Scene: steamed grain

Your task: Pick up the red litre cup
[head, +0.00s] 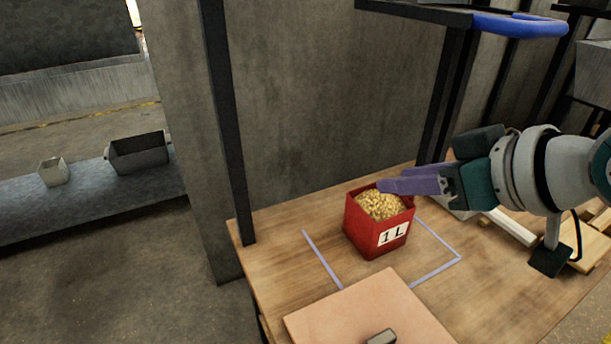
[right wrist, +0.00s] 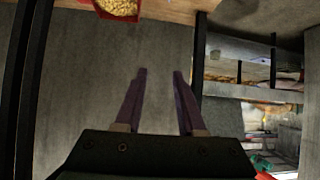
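The red litre cup (head: 372,239) is a square red box with a white "1 L" label, filled with yellow grain (head: 380,205). It stands upright on the wooden table within blue-grey corner lines. In the right wrist view part of the cup's red rim (right wrist: 96,8) and its grain show at the top edge. My right gripper (head: 386,186) has purple fingers and comes in from the right, its tips over the cup's back rim in the head view. The right wrist view shows the fingers (right wrist: 160,74) apart with nothing between them. My left gripper is not in view.
A pinkish-tan board (head: 350,312) with a small metal piece (head: 381,337) lies at the table's front. A dark post (head: 228,130) stands at the table's left corner. A dark bin (head: 138,153) and a small pale box (head: 53,172) sit on a grey ledge at left.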

